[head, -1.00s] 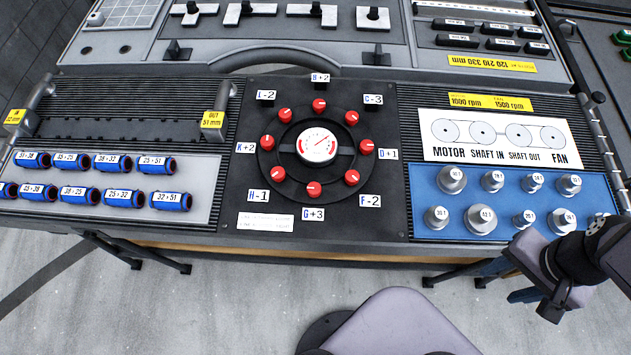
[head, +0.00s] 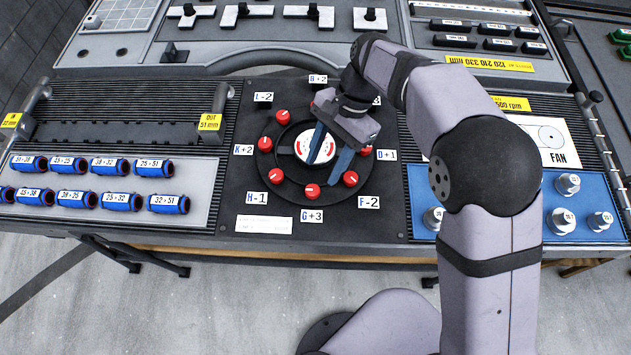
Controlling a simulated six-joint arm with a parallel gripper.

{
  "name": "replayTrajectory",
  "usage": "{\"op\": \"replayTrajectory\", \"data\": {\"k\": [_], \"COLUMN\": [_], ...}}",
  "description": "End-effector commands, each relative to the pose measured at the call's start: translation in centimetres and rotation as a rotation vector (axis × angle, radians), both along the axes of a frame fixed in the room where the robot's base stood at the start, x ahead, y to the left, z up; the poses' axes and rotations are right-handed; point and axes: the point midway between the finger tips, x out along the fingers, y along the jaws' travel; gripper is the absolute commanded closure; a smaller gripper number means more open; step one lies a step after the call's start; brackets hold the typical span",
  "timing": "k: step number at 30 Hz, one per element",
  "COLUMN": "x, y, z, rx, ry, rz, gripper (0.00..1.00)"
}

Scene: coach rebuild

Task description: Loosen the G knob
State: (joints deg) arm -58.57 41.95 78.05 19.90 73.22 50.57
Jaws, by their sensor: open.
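The G knob (head: 312,191) is a red knob at the bottom of the ring of knobs on the black panel. It stands just above the white label "G+3" (head: 312,216). My gripper (head: 333,172) is over the right half of the ring, above and right of the G knob in the picture. Its two blue fingers are spread and hold nothing. One finger crosses in front of the white dial (head: 303,148). The other lies near the F knob (head: 350,179). The gripper hides the upper right knobs of the ring.
Other red knobs stand close around the ring, such as the H knob (head: 276,174) and the K knob (head: 265,145). Blue couplings (head: 102,200) lie on the left tray. Metal cylinders (head: 567,184) stand on the blue plate at right, partly hidden by my arm.

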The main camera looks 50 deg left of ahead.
Motion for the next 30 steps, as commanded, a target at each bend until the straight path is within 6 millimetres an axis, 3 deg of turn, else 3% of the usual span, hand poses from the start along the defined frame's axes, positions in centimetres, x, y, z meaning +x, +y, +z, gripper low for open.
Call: {"op": "replayTrajectory", "data": {"k": [8, 21, 30], "x": [-0.5, -2.4, -2.9], "y": [0.1, 0.0, 0.1], "z": [-0.7, -5.4, -6.8], "rx": [-0.002, -0.002, 0.0], "ry": [0.003, 0.002, 0.0], "rz": [0.001, 0.001, 0.001], "gripper": [0.55, 0.55, 0.55]}}
